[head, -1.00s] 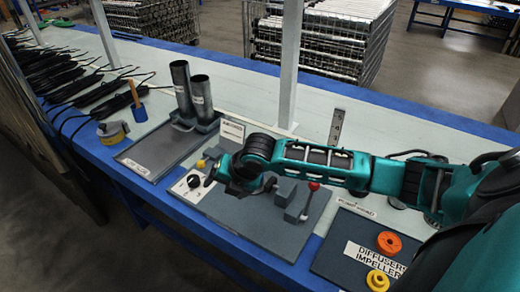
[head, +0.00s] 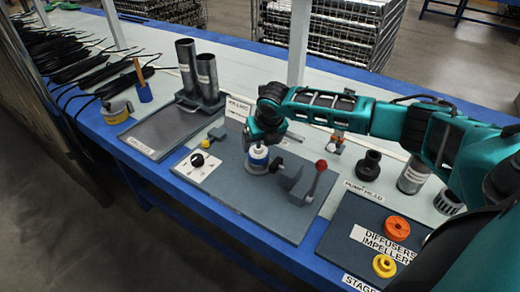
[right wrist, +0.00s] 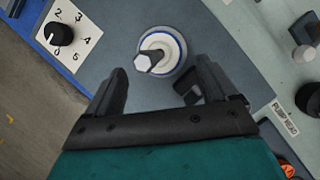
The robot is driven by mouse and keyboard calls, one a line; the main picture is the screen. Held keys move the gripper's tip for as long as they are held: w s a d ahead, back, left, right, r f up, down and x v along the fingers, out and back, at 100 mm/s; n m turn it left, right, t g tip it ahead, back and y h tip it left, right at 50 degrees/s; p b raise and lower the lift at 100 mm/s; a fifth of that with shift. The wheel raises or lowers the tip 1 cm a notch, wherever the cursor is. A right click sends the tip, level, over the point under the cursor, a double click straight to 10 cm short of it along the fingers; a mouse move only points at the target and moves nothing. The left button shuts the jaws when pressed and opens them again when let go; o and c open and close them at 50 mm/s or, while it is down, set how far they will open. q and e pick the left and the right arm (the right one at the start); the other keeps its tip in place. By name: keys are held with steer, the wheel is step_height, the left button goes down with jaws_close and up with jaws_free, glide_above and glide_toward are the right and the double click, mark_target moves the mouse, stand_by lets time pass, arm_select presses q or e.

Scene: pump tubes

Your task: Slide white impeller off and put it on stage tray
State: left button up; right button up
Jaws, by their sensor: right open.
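A round white part with a blue ring, apparently the white impeller (head: 257,163), is on the fixture board (head: 225,205) below my right gripper. In the right wrist view the white impeller (right wrist: 178,48) surrounds a grey hexagonal shaft, which points toward the camera. My right gripper (right wrist: 160,85) is open, its fingers apart and nothing between them; the impeller lies just beyond the tips. In the head view the right gripper (head: 264,132) is above it and partly hidden by its own arm. The stage tray (head: 330,240) is at the lower right. My left gripper is not in view.
An orange ring (head: 397,229) and a yellow ring (head: 384,266) lie on the stage tray. A red-knobbed lever (head: 318,178) stands right of the impeller, and a numbered dial (head: 197,160) is to its left. Two grey tubes (head: 207,78) stand behind left.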

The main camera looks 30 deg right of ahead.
mark_target(259, 149)
steer(key=x, duration=0.3)
steer(key=shift+f+b, duration=0.2)
steer(key=shift+b, duration=0.15)
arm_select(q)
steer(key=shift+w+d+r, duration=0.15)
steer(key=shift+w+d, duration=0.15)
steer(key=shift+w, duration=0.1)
arm_select(e)
steer(key=shift+w+f, duration=0.2)
steer(key=c, duration=1.1)
steer(key=o, duration=0.4)
steer(key=c, duration=0.7)
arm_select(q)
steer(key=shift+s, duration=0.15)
